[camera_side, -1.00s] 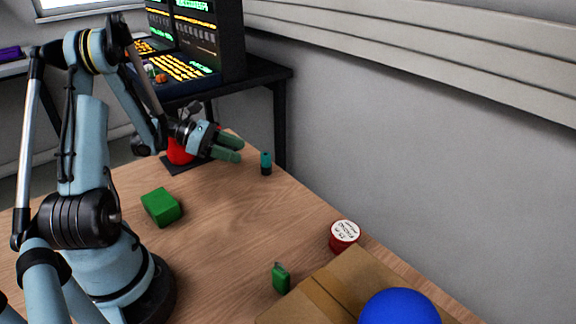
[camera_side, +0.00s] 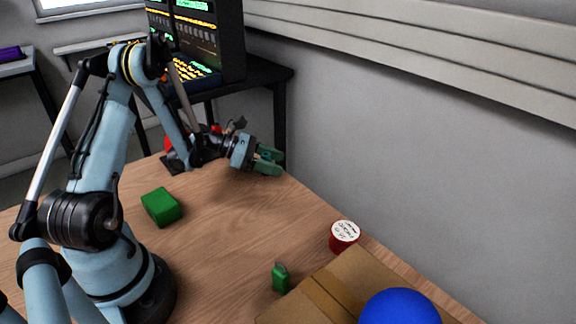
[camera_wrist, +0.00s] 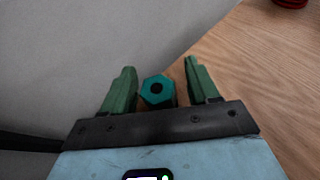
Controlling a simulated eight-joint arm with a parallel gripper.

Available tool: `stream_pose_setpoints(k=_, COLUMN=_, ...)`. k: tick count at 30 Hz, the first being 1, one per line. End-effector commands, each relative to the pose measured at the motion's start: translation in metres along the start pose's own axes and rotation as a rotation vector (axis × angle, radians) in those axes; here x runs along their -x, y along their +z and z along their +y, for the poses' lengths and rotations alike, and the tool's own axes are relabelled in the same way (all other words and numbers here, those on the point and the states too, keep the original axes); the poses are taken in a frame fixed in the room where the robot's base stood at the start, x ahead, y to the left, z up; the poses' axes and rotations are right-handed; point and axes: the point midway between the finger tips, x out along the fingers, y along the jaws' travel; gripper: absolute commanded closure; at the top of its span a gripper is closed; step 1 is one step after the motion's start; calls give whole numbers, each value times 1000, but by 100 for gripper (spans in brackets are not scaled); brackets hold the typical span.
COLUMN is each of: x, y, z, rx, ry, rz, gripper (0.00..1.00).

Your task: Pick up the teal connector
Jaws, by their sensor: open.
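The teal connector (camera_wrist: 158,90) shows in the wrist view as a teal six-sided end with a dark hole. It lies between the two green fingers of my gripper (camera_wrist: 159,88), with a gap on each side, a wider one toward the right finger. My gripper is open. In the side view my gripper (camera_side: 270,161) is low over the far edge of the table, its green fingers pointing right. The connector is hidden behind the fingers there, apart from perhaps a sliver.
A green block (camera_side: 161,207) lies on the wooden table (camera_side: 225,235). A small green item (camera_side: 281,279), a red tin with a white lid (camera_side: 344,236), a cardboard box (camera_side: 335,285) and a blue ball (camera_side: 400,307) are nearer the front. A red object (camera_side: 172,144) stands behind my arm.

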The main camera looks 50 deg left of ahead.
Motion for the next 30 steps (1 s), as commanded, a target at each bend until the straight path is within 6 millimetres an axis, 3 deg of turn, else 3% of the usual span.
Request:
stream_pose_setpoints(k=5, x=0, y=0, z=0, rx=0, ry=0, rz=0, gripper=44)
stream_pose_setpoints(k=15, x=0, y=0, z=0, rx=0, ry=0, rz=0, gripper=96)
stream_pose_setpoints(k=30, x=5, y=10, z=0, rx=-1, ry=0, rz=0, gripper=97)
